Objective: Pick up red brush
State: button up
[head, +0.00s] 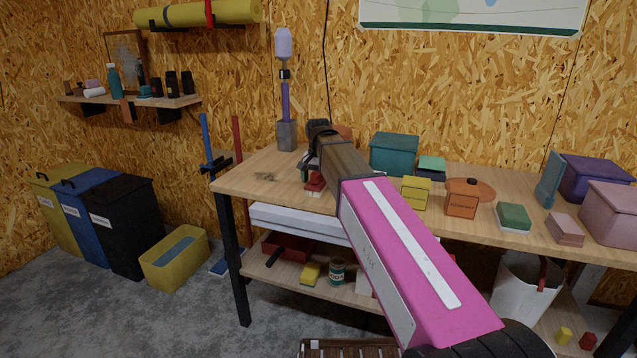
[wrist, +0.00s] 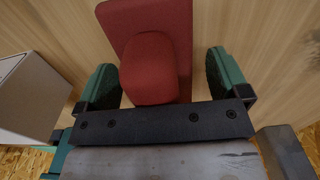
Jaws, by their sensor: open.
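The red brush (head: 315,183) lies on the plank bench (head: 255,185) near its left end, partly hidden by my arm in the head view. In the wrist view the red brush (wrist: 150,68) shows as a flat red base with a rounded raised red part. My gripper (head: 308,172) is above the bench at the brush. In the wrist view my gripper (wrist: 160,65) is open, with one green finger on each side of the raised part. Gaps show beside the fingers, so they do not appear to press on it.
A grey block (head: 287,136) with a purple upright tool stands behind the brush. A teal box (head: 394,151), a yellow box (head: 415,193) and an orange box (head: 462,204) stand to the right. The bench's left front corner is mostly clear.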

jog(key=shift+c, duration=0.3)
jog(key=c, duration=1)
jog(key=shift+r, duration=0.2)
jog(key=shift+r, duration=0.6)
notch_tip(320, 180, up, 3)
jog(key=shift+f, duration=0.1)
jog(key=s+a+r, duration=0.6)
jog(key=s, duration=0.3)
jog(key=shift+s+a+r, duration=0.2)
jog(key=shift+s+r, duration=0.1)
jog(key=shift+s, duration=0.1)
